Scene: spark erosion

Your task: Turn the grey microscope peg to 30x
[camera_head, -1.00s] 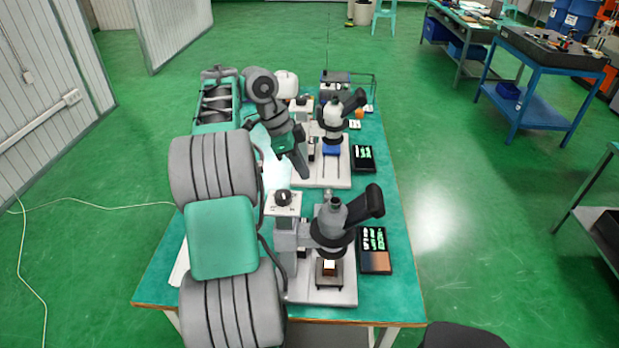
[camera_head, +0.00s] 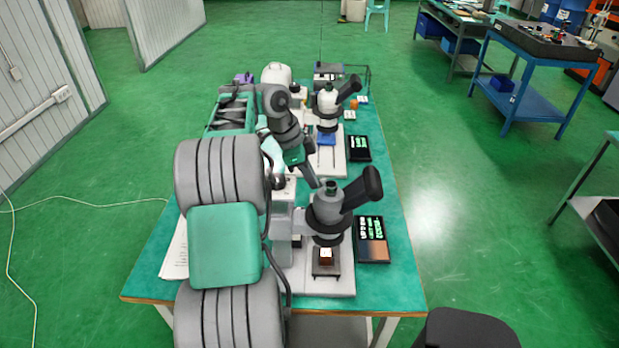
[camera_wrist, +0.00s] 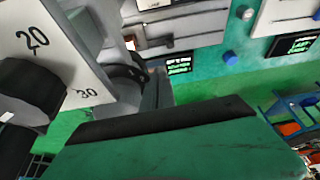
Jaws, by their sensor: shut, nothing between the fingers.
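The grey microscope (camera_head: 329,215) stands at the front of the table, with a dark eyepiece to its right. Its white dial plate (camera_head: 284,188) is partly hidden by my arm, and the peg is hidden in the head view. In the wrist view the plate (camera_wrist: 62,52) shows the marks 20 and 30, and the dark peg (camera_wrist: 32,88) is at the left edge. I cannot tell which mark the peg points to. My gripper (camera_head: 314,180) is shut and empty, close to the plate, beside the microscope's head. I see no contact with the peg.
A second, white microscope (camera_head: 328,105) stands behind, with a blue block on its stage. The table's right edge strip is clear.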

